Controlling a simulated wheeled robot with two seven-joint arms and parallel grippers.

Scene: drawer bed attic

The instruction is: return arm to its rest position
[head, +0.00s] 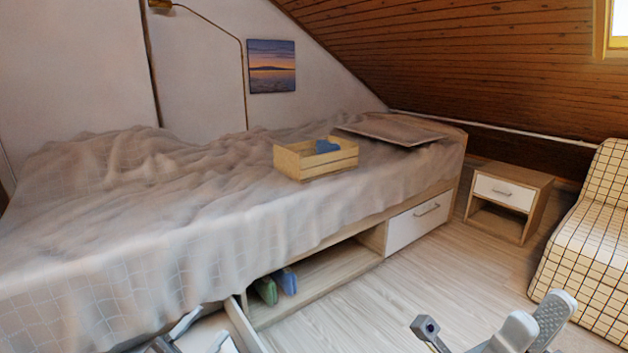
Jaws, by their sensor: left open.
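My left gripper (198,333) is at the bottom edge, left of centre, partly cut off by the frame. Its grey fingers are apart and it is open. It is close to a pulled-out drawer (246,326) under the bed; I cannot tell whether it touches it. My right gripper (490,328) is at the bottom right, above the floor, with its lower part cut off. I cannot tell whether its jaws are open or shut. I see nothing held in it.
The bed (230,235) fills the left, with a wooden crate (315,165) holding something blue on top. A green item (266,291) and a blue item (286,281) sit in its open compartment. A nightstand (507,202) and checked armchair (590,240) stand right. Floor between is clear.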

